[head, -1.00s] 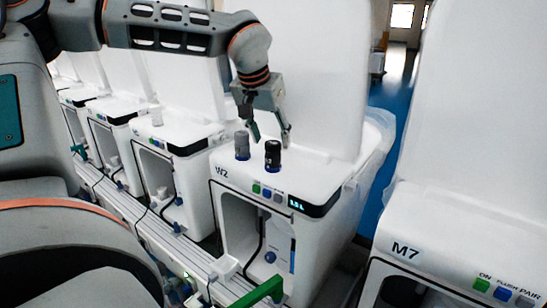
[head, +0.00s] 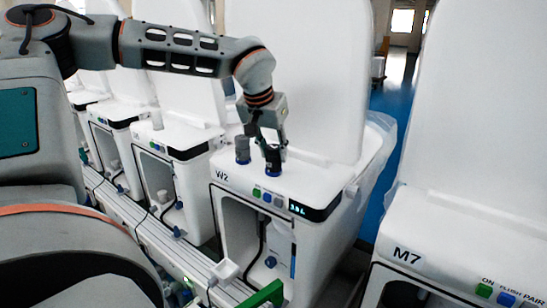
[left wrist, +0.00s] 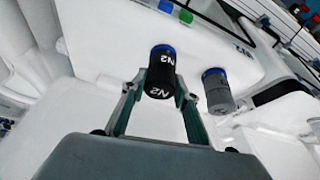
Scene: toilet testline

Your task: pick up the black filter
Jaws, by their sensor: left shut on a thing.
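The black filter (head: 273,163) stands upright on top of the white unit marked W2 (head: 320,185), with a blue ring at its base. In the left wrist view the black filter (left wrist: 161,72) carries the white letters N2. My left gripper (head: 266,146) has come down from above and is shut on the black filter, which still appears seated on the unit. In the left wrist view my left gripper (left wrist: 156,92) has one finger on each side of it. My right gripper is not in view.
A grey filter (head: 242,150) stands close to the left of the black one; it also shows in the left wrist view (left wrist: 217,92). A tall white panel (head: 315,75) rises behind them. Unit M7 (head: 450,235) stands at the right, beyond a gap.

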